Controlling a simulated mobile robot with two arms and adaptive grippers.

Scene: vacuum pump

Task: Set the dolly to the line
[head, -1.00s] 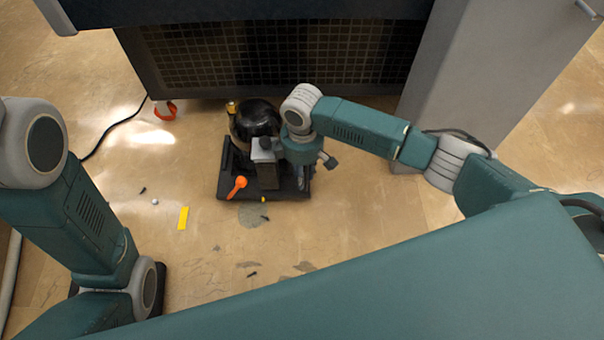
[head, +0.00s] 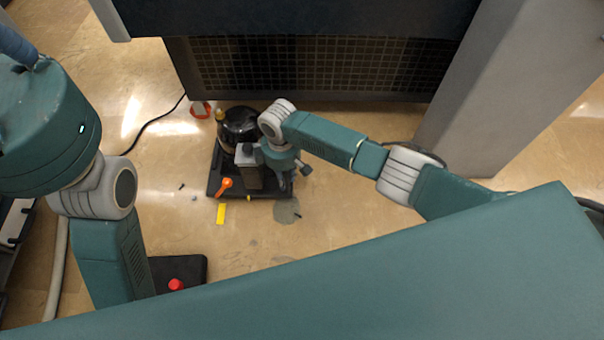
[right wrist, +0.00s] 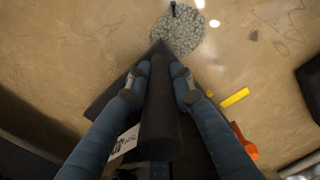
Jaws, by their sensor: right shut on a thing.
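The dolly (head: 215,183) is a low black platform on the floor with a black rounded vacuum pump (head: 238,125) on it. An orange lever (head: 224,184) shows at its front left. The short yellow line (head: 221,213) lies on the floor just in front of the dolly's front-left edge, with a small gap. It also shows in the right wrist view (right wrist: 235,97). My right gripper (head: 283,176) is at the dolly's right side. In the right wrist view its blue fingers (right wrist: 160,86) are shut on a dark round handle (right wrist: 161,115). My left gripper is out of view.
A dark cabinet with a mesh front (head: 310,70) stands behind the dolly, and a grey column (head: 470,95) to the right. A black cable (head: 155,123) runs on the left floor. A red ring (head: 200,109) lies behind. Floor in front is mostly clear, with a grey patch (head: 287,211).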

